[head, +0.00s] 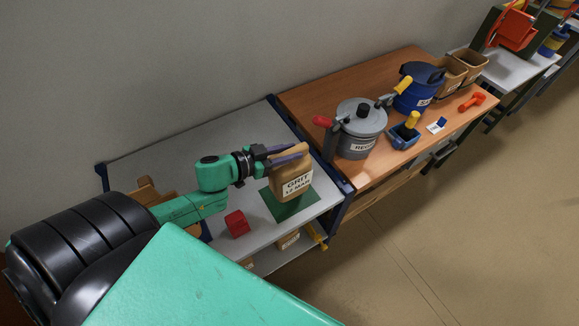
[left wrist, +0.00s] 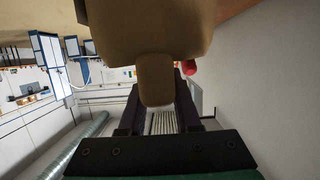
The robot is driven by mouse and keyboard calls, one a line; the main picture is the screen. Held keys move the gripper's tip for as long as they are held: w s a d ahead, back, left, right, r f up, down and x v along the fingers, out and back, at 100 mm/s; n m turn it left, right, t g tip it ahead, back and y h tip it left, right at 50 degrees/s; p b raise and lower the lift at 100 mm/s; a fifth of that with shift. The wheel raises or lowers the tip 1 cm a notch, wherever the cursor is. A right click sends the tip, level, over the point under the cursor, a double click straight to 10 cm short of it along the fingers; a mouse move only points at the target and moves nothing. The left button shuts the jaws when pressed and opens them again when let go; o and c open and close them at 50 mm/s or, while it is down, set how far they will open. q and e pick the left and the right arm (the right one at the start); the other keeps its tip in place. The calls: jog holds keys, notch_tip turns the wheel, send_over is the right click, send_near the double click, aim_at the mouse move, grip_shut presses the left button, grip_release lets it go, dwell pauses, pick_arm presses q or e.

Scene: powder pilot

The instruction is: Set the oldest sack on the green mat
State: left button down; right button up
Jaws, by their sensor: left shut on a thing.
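My left gripper (head: 290,154) is shut on the top of a tan sack (head: 291,181) labelled "GRIT 12 MAR". The sack hangs upright over the green mat (head: 290,211) on the grey table; I cannot tell whether its base touches the mat. In the left wrist view the sack (left wrist: 150,32) fills the upper middle, with its narrow top between the fingers (left wrist: 157,95). Brown objects (head: 146,190) lie partly hidden behind my left arm at the grey table's left end. My right gripper is not in view.
A red block (head: 237,223) sits left of the mat. Tan labelled items (head: 289,240) show on a lower shelf. The wooden table (head: 300,99) to the right holds a grey pot (head: 360,125), a blue container (head: 420,90), a small blue tray (head: 404,137) and brown bins (head: 470,63).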

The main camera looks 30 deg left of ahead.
aim_at(288, 165)
pick_arm(q)
jog(key=shift+f+b, duration=0.3)
jog(key=shift+f, duration=2.45)
jog(key=c, duration=0.6)
grip_release()
jog(key=shift+f, duration=0.15)
jog(key=shift+s, duration=0.1)
jog(key=shift+s+a, duration=0.1)
jog(key=shift+s, duration=0.05)
jog(key=v, duration=1.1)
jog(key=shift+s+a+r, duration=0.2)
jog(key=shift+s+r, duration=0.05)
jog(key=shift+f, duration=0.1)
